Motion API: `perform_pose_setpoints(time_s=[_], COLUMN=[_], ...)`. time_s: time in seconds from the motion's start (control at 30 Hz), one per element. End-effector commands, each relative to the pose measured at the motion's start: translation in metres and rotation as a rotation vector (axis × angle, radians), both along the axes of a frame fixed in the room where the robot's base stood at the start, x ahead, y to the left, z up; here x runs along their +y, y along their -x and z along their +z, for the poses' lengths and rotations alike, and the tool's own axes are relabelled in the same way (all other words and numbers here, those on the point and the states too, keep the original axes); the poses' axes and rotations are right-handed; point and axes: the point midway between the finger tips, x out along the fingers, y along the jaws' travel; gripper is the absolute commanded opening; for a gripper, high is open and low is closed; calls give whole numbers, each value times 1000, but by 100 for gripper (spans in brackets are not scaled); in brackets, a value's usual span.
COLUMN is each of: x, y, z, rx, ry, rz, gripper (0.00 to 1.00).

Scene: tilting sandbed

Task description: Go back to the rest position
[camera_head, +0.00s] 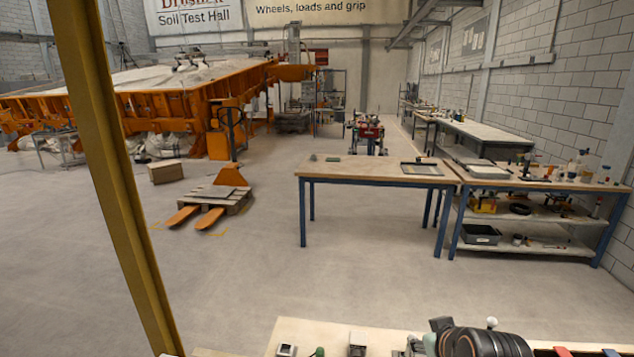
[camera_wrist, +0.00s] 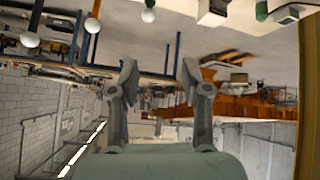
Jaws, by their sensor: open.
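My gripper (camera_wrist: 158,78) shows in the wrist view, with its two grey fingers spread well apart. It is open, and nothing is held between the fingers. The wrist view is upside down, with the floor at the top and the hall walls at the bottom. The gripper points out across the hall and touches nothing that I can see. In the head view I cannot make out the gripper.
A near bench (camera_head: 333,330) with small items runs along the bottom edge. A wooden-topped table (camera_head: 350,174) and shelved workbench (camera_head: 560,186) stand ahead. A pallet truck (camera_head: 212,215) and orange sandbed (camera_head: 150,106) are at left. Much floor (camera_head: 280,275) is clear.

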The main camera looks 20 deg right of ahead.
Motion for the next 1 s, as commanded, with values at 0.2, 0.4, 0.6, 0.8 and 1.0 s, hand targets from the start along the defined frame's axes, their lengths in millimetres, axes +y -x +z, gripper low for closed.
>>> perform_pose_setpoints(time_s=[0.2, 0.4, 0.6, 0.8, 1.0], x=[185, 323, 395, 394, 393], y=[-66, -53, 1, 77, 73], z=[33, 76, 73, 21, 121], rx=[-325, -604, -671, -376, -382], ry=[74, 42, -31, -79, -77], rz=[146, 272, 344, 330, 328], gripper=[48, 48, 48, 48, 48])
